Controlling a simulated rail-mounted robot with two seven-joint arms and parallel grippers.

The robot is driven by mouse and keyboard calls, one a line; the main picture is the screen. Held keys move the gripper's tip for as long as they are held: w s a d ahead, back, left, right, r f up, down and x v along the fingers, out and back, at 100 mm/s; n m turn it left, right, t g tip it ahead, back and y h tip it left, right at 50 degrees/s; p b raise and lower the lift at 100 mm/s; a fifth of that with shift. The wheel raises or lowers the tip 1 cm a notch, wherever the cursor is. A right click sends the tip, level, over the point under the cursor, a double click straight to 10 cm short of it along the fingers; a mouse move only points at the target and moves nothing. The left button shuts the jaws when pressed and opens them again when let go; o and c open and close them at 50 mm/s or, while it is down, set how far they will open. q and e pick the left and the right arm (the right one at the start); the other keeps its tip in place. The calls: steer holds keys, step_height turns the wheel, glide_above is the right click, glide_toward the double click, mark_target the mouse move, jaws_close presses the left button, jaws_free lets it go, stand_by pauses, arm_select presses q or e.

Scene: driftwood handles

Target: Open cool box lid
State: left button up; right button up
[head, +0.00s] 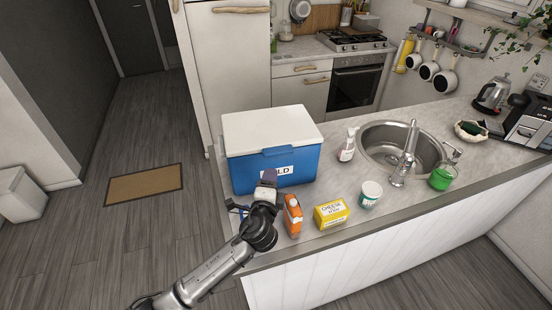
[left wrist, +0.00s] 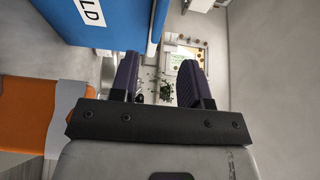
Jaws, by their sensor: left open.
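The blue cool box (head: 250,172) stands on the left end of the counter. Its white lid (head: 268,126) is shut, with a blue latch tab at the front edge and a label on the front wall. My left gripper (head: 268,178) is in front of the box's front wall and hides part of the label. In the left wrist view the two dark fingers (left wrist: 158,80) are apart with nothing between them. The blue box wall (left wrist: 115,22) shows above and left of them there. I cannot tell if the gripper touches the box. My right gripper is out of view.
An orange carton (head: 292,216) stands close right of my left gripper. A yellow cheese box (head: 331,213), a white tub (head: 370,194) and a white bottle (head: 347,146) stand further right. The sink (head: 375,140) lies beyond them.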

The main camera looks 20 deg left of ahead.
mark_target(276, 155)
arm_select(q)
steer(key=x, duration=1)
steer(key=shift+w, duration=0.15)
jaws_close()
stand_by(0.4)
